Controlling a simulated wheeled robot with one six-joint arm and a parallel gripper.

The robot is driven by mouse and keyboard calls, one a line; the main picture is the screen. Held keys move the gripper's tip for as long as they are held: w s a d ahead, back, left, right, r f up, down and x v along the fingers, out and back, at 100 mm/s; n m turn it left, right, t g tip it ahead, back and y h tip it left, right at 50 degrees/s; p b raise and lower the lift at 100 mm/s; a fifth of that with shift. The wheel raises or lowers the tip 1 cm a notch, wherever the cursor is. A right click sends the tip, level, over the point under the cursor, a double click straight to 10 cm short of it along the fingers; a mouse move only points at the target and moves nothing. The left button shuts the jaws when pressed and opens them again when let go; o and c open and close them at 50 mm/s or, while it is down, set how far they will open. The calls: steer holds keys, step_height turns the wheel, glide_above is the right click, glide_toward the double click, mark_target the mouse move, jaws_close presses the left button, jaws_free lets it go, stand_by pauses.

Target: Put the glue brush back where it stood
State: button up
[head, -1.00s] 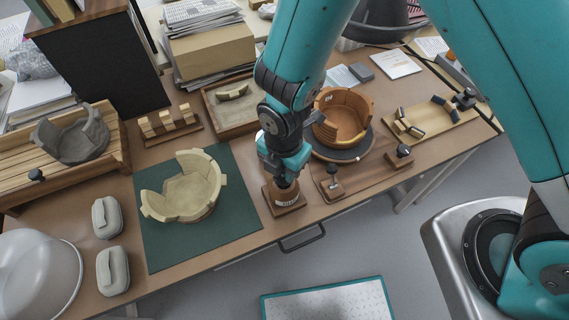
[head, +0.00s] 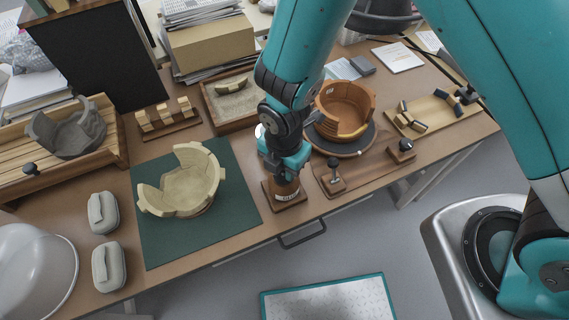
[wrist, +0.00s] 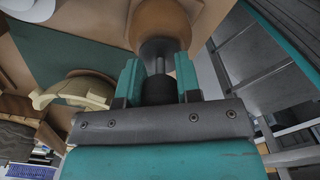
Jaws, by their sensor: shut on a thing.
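The glue pot (head: 286,191) is an amber jar with a pale label, on a square wooden base at the front edge of the table. In the wrist view its rounded amber body (wrist: 158,18) and grey neck show beyond my fingers. My gripper (head: 284,164) is directly above the pot. In the wrist view, my gripper (wrist: 158,82) is shut on the glue brush (wrist: 158,92), whose dark handle sits between the teal fingers. A thin metal stem runs from the handle to the pot's neck. The bristles are hidden, and I cannot tell how deep they sit.
A cream partial bowl (head: 183,186) stands on the green mat (head: 152,246) to the left. An orange-brown partial pot (head: 343,108) sits on a dark turntable (head: 352,149) to the right. Wooden stands with dark knobs (head: 334,166) are close by the glue pot.

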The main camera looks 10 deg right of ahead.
steer(key=shift+f, duration=0.25)
stand_by(0.4)
steer(key=o, duration=0.8)
steer(key=shift+r, duration=0.1)
step_height(320, 180, up, 17)
steer(key=b, duration=0.1)
steer(key=shift+r, duration=0.15)
steer(key=s+d+r+m+y, duration=0.4)
steer(key=s+d+r+m, duration=0.6)
steer(key=m, duration=1)
steer(key=shift+s+r+m, duration=0.15)
steer(key=shift+r+m, duration=0.15)
steer(key=shift+r, duration=0.45)
